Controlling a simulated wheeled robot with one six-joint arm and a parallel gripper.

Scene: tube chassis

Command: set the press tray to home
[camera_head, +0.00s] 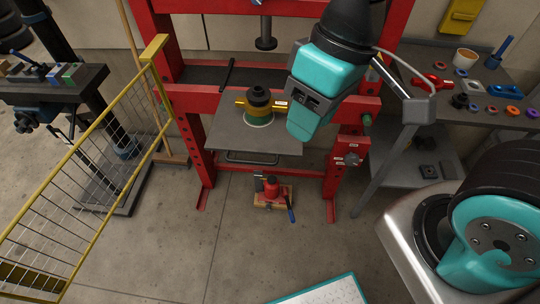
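The press tray (225,139), a flat grey plate with a dark bar handle (253,158) below its front edge, sticks out from the front of the red press frame (188,100). A black and yellow round fixture (258,106) with a pale green base ring stands on it. My teal and black arm covers the tray's right rear part. I cannot make out gripper fingers; the end of my arm is not clearly visible. Small white labels and a dark knob (352,159) are on the press's right post, but the text is too small to read.
A red jack (271,190) with a blue-ended handle is on the floor below the tray. A yellow mesh barrier (85,190) stands at left. A grey bench (488,116) with loose parts is at right. The floor (175,245) in front is mostly clear.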

